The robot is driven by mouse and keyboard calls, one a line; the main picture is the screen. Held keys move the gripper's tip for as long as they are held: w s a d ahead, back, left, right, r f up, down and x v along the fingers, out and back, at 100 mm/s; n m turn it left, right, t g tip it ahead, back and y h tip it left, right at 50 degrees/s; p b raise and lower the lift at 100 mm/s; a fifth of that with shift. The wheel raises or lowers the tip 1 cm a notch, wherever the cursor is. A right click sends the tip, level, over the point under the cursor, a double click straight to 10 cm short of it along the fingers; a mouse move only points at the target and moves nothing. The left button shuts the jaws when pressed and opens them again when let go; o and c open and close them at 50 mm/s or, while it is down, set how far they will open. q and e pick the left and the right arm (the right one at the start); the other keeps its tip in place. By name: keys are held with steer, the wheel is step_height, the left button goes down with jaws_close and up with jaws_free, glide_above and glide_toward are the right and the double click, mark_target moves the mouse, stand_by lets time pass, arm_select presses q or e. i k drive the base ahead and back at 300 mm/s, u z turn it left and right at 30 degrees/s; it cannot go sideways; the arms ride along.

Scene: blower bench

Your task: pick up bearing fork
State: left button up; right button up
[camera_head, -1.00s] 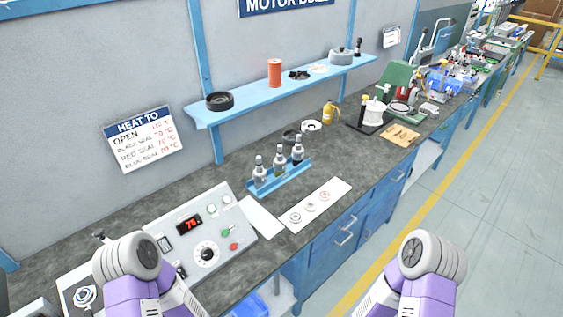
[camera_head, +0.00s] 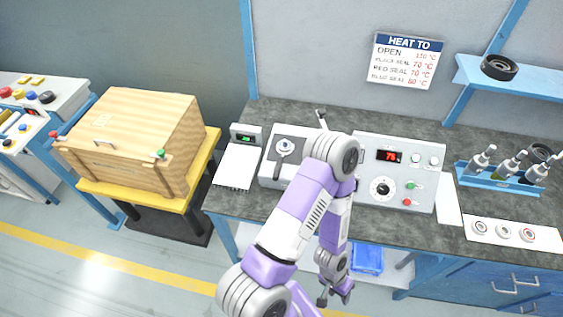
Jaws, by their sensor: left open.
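I cannot make out a bearing fork for certain. My left arm rises in front of the bench and bends down again. My left gripper (camera_head: 335,296) hangs low in front of the bench, below the bench top, open and empty, apart from the things on the bench. My right gripper is not in view.
A wooden crate (camera_head: 125,135) stands on a yellow-topped stand at left. A blue bottle rack (camera_head: 490,178) and a white card with rings (camera_head: 515,233) are at right. A blue bin (camera_head: 367,257) sits on the lower shelf.

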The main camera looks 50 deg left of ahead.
mark_target(277, 170)
steer(key=u, duration=0.95)
steer(key=i, duration=0.1)
steer(key=u, duration=0.95)
steer(key=k, duration=1)
steer(key=u, duration=1.45)
steer(key=i, duration=0.85)
steer(key=z, duration=0.45)
steer(key=i, duration=0.7)
steer(key=z, duration=0.9)
steer(key=i, duration=0.3)
